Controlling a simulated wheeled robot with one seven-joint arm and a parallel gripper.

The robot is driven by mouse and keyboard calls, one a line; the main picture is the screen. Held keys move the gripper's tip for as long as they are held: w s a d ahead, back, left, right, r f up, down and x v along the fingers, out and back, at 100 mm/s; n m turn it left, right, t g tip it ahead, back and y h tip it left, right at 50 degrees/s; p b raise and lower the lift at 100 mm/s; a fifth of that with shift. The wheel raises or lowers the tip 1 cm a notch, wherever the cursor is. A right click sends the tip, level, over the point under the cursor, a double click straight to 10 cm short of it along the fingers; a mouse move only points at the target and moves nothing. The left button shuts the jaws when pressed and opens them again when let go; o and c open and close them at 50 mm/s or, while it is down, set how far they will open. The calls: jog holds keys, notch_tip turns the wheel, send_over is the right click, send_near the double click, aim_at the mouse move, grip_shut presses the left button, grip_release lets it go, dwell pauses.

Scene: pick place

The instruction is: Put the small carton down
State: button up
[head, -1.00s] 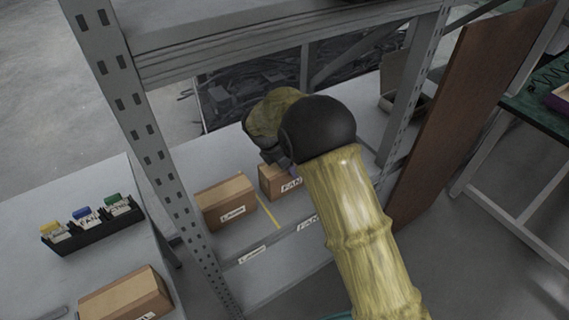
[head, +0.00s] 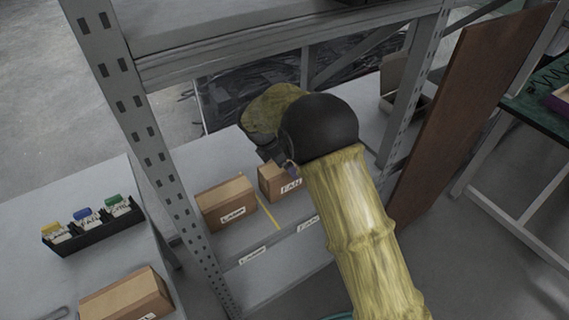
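The small carton (head: 273,184), a brown box with a FAN label, stands upright on the grey shelf board (head: 284,211), beside a larger brown carton (head: 226,203). A yellow strip on the board runs between the two. My gripper (head: 287,166) is at the upper right back edge of the small carton, mostly hidden behind my arm's dark round joint. Its fingers are small and dark here, so I cannot tell whether they are apart or touch the carton.
A rack post (head: 147,130) stands left of the cartons, and a rack beam (head: 290,45) crosses above. A side table at left holds a black bin tray (head: 95,232) and another carton (head: 127,299). A brown panel (head: 455,115) stands to the right.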

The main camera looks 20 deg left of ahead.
jog(key=v, duration=0.5)
jog(key=shift+s+r, duration=0.1)
jog(key=shift+r, duration=0.1)
dwell(0.5)
jog(key=s+d+r+m+g+y, duration=0.1)
jog(key=s+d+m, duration=0.1)
jog(key=d+m, duration=0.6)
jog(key=s+d+r+m+g+y, duration=0.15)
jog(key=d+m, duration=0.35)
jog(key=d, duration=0.8)
jog(key=s+d+m+t, duration=0.1)
jog(key=s+d+m, duration=1.3)
jog(key=m, duration=0.1)
jog(key=shift+s+d+t, duration=0.25)
jog(key=shift+t, duration=0.1)
